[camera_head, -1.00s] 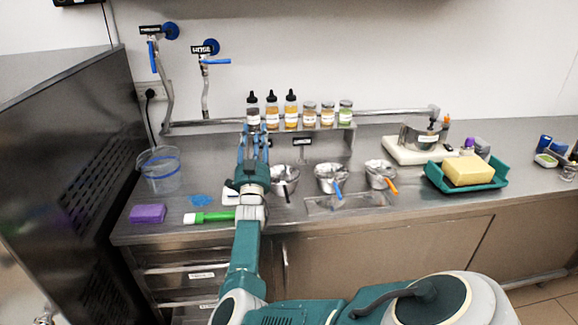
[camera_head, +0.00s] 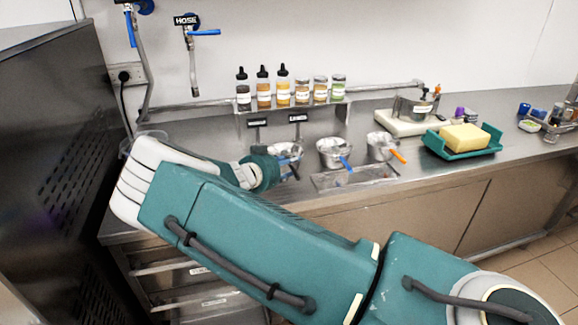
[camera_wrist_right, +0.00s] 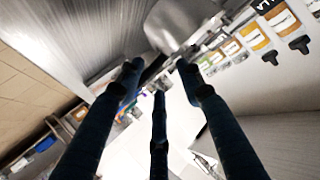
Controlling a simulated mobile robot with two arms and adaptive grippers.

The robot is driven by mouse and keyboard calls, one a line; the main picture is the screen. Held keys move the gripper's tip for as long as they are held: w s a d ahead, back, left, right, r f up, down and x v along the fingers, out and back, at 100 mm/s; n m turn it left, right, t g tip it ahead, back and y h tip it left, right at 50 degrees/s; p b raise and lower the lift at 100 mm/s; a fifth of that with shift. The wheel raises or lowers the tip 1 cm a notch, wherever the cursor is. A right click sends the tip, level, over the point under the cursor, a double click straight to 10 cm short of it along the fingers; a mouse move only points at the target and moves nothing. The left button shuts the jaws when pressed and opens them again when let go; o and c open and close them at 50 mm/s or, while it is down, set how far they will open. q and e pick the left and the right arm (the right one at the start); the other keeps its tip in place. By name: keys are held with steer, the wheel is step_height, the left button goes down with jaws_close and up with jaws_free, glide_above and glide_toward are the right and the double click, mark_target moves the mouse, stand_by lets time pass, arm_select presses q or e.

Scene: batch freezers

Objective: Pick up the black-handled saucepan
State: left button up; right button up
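The black-handled saucepan is a small metal pan at the left of a row of three on the steel counter. In the head view its bowl (camera_head: 284,150) shows just beyond my right wrist, with the dark handle toward the front. In the right wrist view a metal bowl (camera_wrist_right: 178,20) is at the top, and its dark handle (camera_wrist_right: 152,70) points between the fingertips. My right gripper (camera_wrist_right: 157,72) is open around or close to the handle; contact cannot be told. My forearm hides most of the gripper in the head view. My left gripper is not in view.
A blue-handled saucepan (camera_head: 334,152) and an orange-handled one (camera_head: 381,145) stand to the right. Several bottles and jars (camera_head: 285,93) line a raised shelf behind. A teal tray (camera_head: 483,145) holds a yellow block. My arm covers the front left counter.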

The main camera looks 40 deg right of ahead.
steer(key=x, duration=0.8)
steer(key=shift+w+d+f+p, duration=0.1)
steer(key=shift+d+p, duration=0.2)
steer(key=shift+p, duration=0.05)
steer(key=shift+a, duration=0.1)
steer(key=shift+c, duration=1.2)
jaws_close()
